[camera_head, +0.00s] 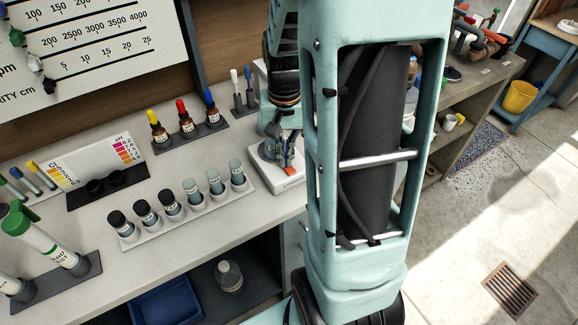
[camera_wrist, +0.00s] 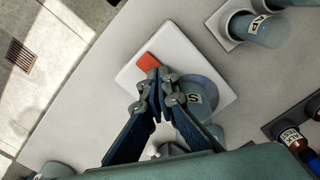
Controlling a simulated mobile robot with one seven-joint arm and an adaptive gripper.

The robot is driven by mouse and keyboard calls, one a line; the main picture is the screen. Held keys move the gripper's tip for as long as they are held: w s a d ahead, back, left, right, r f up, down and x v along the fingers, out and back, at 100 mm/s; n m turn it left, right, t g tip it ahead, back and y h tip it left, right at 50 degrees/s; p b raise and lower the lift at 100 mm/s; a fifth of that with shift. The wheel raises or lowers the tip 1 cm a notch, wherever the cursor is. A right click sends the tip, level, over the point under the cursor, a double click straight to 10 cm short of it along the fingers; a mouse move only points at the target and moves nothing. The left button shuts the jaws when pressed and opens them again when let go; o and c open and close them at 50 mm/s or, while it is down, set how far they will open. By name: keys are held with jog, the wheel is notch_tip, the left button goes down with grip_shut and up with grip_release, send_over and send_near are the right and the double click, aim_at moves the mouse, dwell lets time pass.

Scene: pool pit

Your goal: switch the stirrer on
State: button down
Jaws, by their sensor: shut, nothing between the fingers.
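The stirrer (camera_head: 282,184) is a small white square unit near the right front edge of the bench. It also shows in the wrist view (camera_wrist: 222,97). Its orange-red rocker switch (camera_head: 289,171) sits at one side of the top; it shows in the wrist view (camera_wrist: 149,62) just past my fingertips. A bluish-grey vessel (camera_wrist: 198,90) with an "S" label stands on the stirrer, partly hidden by my fingers. My gripper (camera_wrist: 160,80) is shut and empty, over the stirrer beside the vessel with its tips close to the switch. I cannot tell whether they touch it.
A white rack (camera_head: 153,235) of capped bottles stands left of the stirrer. Dropper bottles (camera_head: 187,124) with yellow, red and blue tops stand behind. A dark stand (camera_head: 244,108) with thin probes is near the wall. The bench edge lies close to the stirrer.

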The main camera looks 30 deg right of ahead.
jog(key=shift+r+p, duration=2.6)
jog(key=shift+r, duration=0.85)
jog(key=shift+w, duration=0.1)
